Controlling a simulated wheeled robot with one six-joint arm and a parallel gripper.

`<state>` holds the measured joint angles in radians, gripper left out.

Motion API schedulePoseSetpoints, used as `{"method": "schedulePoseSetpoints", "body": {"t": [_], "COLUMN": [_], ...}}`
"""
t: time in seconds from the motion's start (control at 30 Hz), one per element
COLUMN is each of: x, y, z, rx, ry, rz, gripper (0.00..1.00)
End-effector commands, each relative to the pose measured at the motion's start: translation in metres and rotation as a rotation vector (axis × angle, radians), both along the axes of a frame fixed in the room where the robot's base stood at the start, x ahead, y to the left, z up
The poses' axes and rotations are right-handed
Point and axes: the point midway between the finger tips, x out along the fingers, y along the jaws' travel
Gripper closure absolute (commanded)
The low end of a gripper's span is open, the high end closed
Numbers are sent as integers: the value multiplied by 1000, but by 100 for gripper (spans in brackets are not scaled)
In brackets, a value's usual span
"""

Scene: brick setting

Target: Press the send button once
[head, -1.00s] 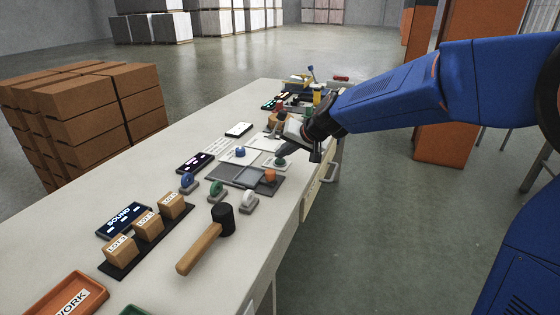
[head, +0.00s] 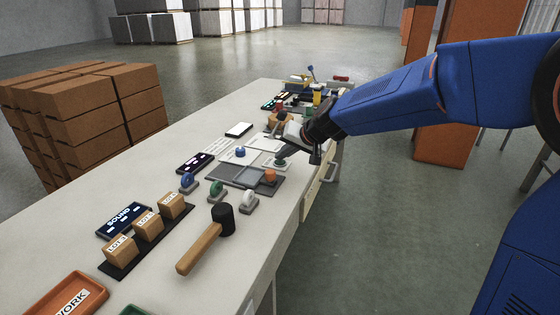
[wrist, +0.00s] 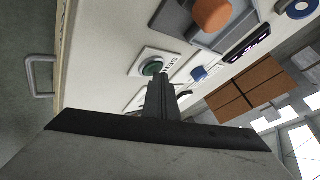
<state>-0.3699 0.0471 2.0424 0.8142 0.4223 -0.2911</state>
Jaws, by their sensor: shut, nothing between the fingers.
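The send button is a green round button (wrist: 153,68) in a dark ring on a white plate (wrist: 134,66). The lettering beside it is partly hidden by my fingers. In the head view the green button (head: 280,162) shows just below my fingertips. My gripper (wrist: 160,78) is shut and empty, its fingers pointing down at the button and overlapping its near edge in the wrist view. In the head view my gripper (head: 284,155) is right above the button. I cannot tell whether the tips touch it.
A grey panel with an orange knob (head: 270,175) lies in front of the button. A blue button (head: 240,152) is to its left. A drawer handle (head: 331,171) sticks out at the right.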

Motion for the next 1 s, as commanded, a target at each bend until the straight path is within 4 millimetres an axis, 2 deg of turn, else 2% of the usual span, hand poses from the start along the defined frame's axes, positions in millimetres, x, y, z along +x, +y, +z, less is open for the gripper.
{"method": "schedulePoseSetpoints", "body": {"t": [0.43, 0.8, 1.0], "x": [0, 0, 0], "y": [0, 0, 0], "z": [16, 18, 33], "rx": [0, 0, 1], "ry": [0, 0, -2], "rz": [0, 0, 1], "gripper": [100, 100, 100]}}
